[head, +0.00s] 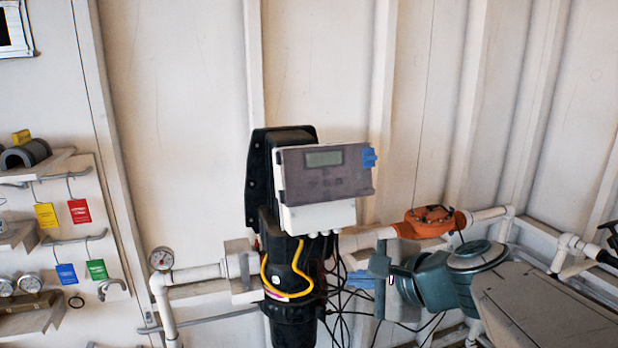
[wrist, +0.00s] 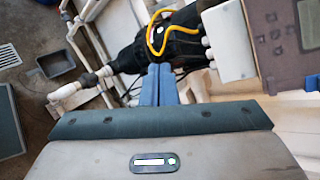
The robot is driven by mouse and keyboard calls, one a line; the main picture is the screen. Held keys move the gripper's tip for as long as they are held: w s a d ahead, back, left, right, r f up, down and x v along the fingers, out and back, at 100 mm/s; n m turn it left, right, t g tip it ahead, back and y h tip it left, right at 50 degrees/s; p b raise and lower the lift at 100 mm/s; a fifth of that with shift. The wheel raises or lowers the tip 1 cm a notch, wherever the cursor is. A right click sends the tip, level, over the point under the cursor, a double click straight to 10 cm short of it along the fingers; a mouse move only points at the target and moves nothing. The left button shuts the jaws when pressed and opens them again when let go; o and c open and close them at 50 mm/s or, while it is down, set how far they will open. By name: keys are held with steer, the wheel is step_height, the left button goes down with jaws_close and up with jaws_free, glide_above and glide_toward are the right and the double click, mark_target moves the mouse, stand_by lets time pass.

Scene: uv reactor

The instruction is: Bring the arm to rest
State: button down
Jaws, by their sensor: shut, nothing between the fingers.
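My gripper (wrist: 158,68) shows in the wrist view with its two blue fingers side by side, shut and empty. In the head view its blue fingers (head: 358,280) point left at the lower middle, just right of the black reactor housing (head: 293,318) and its dark cables. My arm (head: 440,280), teal and grey, reaches in from the lower right. I cannot tell from these views whether the fingertips touch the cables or the housing.
A control box (head: 325,172) with a small display and blue latch is mounted above the housing. White pipes (head: 195,274), a pressure gauge (head: 161,258) and an orange fitting (head: 430,222) are close by. A tool board (head: 75,255) with coloured tags hangs at left.

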steer(key=s+d+f+n+g+h, duration=0.5)
steer(key=s+f+n, duration=0.6)
steer(key=n, duration=0.5)
steer(key=shift+s+d+f+h, duration=0.3)
steer(key=shift+s+d+h, duration=0.35)
steer(key=shift+h, duration=0.45)
